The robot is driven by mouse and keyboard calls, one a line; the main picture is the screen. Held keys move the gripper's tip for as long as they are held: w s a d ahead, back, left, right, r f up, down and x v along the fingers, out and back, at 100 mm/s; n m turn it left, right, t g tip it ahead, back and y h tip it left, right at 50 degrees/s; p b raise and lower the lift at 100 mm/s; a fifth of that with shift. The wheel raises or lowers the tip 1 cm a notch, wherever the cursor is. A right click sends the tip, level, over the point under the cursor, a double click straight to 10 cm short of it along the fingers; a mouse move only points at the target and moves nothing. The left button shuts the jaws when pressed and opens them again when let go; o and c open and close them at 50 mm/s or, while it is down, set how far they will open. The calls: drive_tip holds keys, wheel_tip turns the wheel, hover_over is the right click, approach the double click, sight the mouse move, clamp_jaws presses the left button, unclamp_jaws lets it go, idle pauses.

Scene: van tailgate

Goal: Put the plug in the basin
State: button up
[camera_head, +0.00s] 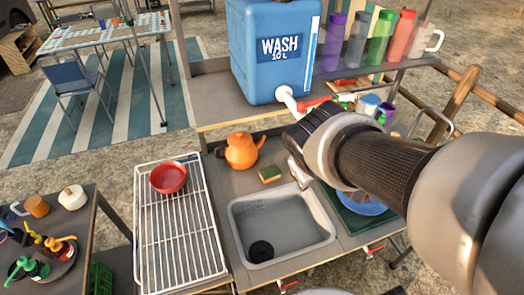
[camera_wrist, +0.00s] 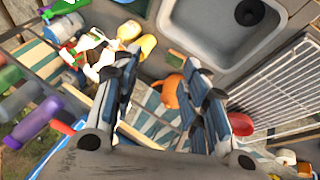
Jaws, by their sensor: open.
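No other plug is clear to me. My gripper (camera_head: 299,172) hangs above the counter behind the basin. In the wrist view my gripper (camera_wrist: 160,95) has its fingers wide apart with nothing held between them.
An orange kettle (camera_head: 241,151) and a sponge (camera_head: 270,174) stand behind the basin. A white wire rack (camera_head: 180,235) with a red bowl (camera_head: 168,177) is to the left. A blue water tank (camera_head: 272,50) with a tap and several bottles stand on the shelf above.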

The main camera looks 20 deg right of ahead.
drive_tip(key=s+a+m+y+b, duration=0.2)
drive_tip(key=s+a+y, duration=0.1)
drive_tip(key=s+a, duration=0.7)
drive_tip(key=shift+s+g+y+b, duration=0.3)
drive_tip(key=shift+y+b, duration=0.05)
drive_tip(key=shift+y, duration=0.05)
